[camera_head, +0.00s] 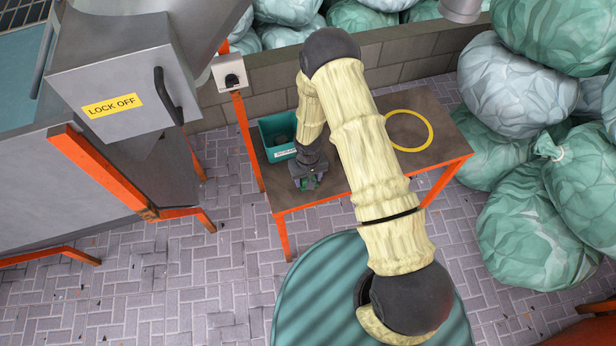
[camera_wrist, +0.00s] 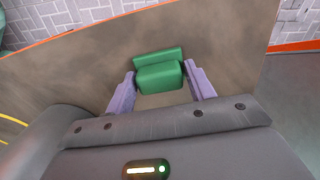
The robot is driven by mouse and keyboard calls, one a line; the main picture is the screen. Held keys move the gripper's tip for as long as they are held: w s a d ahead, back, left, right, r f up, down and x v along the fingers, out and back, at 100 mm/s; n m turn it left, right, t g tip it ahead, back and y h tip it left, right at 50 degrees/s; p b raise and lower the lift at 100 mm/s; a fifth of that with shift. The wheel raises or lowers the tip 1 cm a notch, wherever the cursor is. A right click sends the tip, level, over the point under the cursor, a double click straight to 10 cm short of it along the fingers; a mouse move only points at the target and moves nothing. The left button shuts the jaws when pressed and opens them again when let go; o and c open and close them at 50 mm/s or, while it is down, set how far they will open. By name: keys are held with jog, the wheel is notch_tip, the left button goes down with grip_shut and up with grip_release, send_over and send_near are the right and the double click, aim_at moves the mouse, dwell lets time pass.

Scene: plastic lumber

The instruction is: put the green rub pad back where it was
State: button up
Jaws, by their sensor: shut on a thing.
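The green rub pad (camera_wrist: 160,76) sits between the two purple-grey fingers of my gripper (camera_wrist: 160,88) in the wrist view. The pad has a raised block with a flatter ledge behind it. My gripper (camera_head: 308,184) shows in the head view at the near left of the brown table, with a bit of the green pad (camera_head: 309,182) between its fingers. The fingers are shut on the pad. I cannot tell whether the pad touches the tabletop. A yellow ring (camera_head: 429,125) is marked on the table's right part, with nothing seen inside it.
A teal bin (camera_head: 281,155) with a white label stands on the table (camera_head: 440,153) just behind my gripper. An orange post with a switch box (camera_head: 229,74) rises at the table's left. Green bags (camera_head: 520,215) crowd the right side.

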jog(key=o, duration=0.9)
jog(key=shift+r, duration=0.15)
notch_tip(320, 180, up, 12)
jog(key=shift+f+b, duration=0.15)
jog(key=shift+b, duration=0.65)
jog(key=s+d+r+m+t, duration=0.1)
jog(key=s+d+r, duration=0.3)
jog(key=r, duration=0.3)
jog(key=s+d+r+m, duration=0.1)
jog(key=s+d+r, duration=0.3)
jog(key=r, duration=0.3)
jog(key=s+d+r+m+t, duration=0.1)
jog(key=s+d+r, duration=0.3)
jog(key=r, duration=0.3)
jog(key=shift+s+d+t, duration=0.15)
jog(key=shift+d+t, duration=0.15)
jog(key=shift+d, duration=0.4)
